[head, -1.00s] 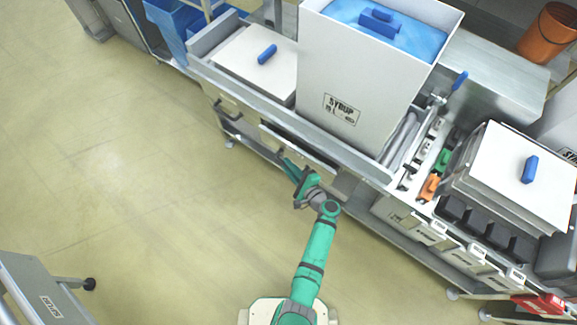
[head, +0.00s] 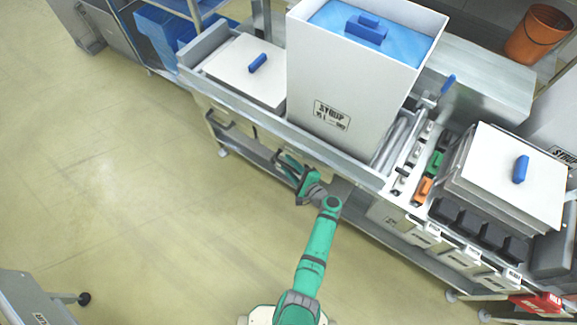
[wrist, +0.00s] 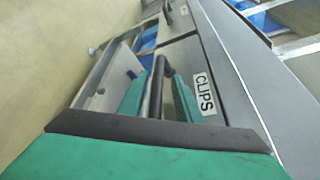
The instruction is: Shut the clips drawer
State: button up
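The clips drawer (wrist: 224,103) shows its grey front with a white CLIPS label in the wrist view. Its dark bar handle (wrist: 157,87) stands off the front. My gripper (wrist: 158,92) has one green finger on each side of the handle, with gaps visible, so it looks open around the bar. In the head view my gripper (head: 287,166) is at the bench front, below the roller ledge, and the drawer is mostly hidden there. I cannot tell how far out the drawer is.
A large SYRUP box (head: 345,95) with a blue liner stands on the bench above. A lidded white box (head: 240,75) is to its left. Another drawer handle (wrist: 167,12) shows farther along. The floor left of my arm is clear; a grey cart (head: 30,300) is at lower left.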

jog(key=shift+s, duration=0.15)
jog(key=v, duration=1)
jog(key=shift+s+d, duration=0.2)
jog(key=shift+d, duration=0.15)
jog(key=s+a+f+n+g+h, duration=0.1)
jog(key=s+a+f+g+h, duration=0.15)
jog(key=s+f, duration=0.45)
jog(key=s+d+r+n+h, duration=0.1)
jog(key=s+n+h, duration=0.2)
jog(key=s, duration=0.5)
jog(key=s+d+r+n+h, duration=0.1)
jog(key=s+r+n+h, duration=0.15)
jog(key=s, duration=0.55)
jog(key=s+a+r+n+t, duration=0.1)
jog(key=s+r+n+t, duration=0.1)
jog(key=r, duration=0.7)
jog(key=s+a+r+n+t+h, duration=0.1)
jog(key=s+r+n, duration=0.3)
jog(key=r, duration=0.6)
jog(key=s+a+r+n+t, duration=0.2)
jog(key=s+r+n, duration=0.2)
jog(key=r, duration=0.6)
jog(key=shift+s+t+h, duration=0.2)
jog(key=shift+t+h, duration=0.15)
jog(key=shift+h, duration=0.05)
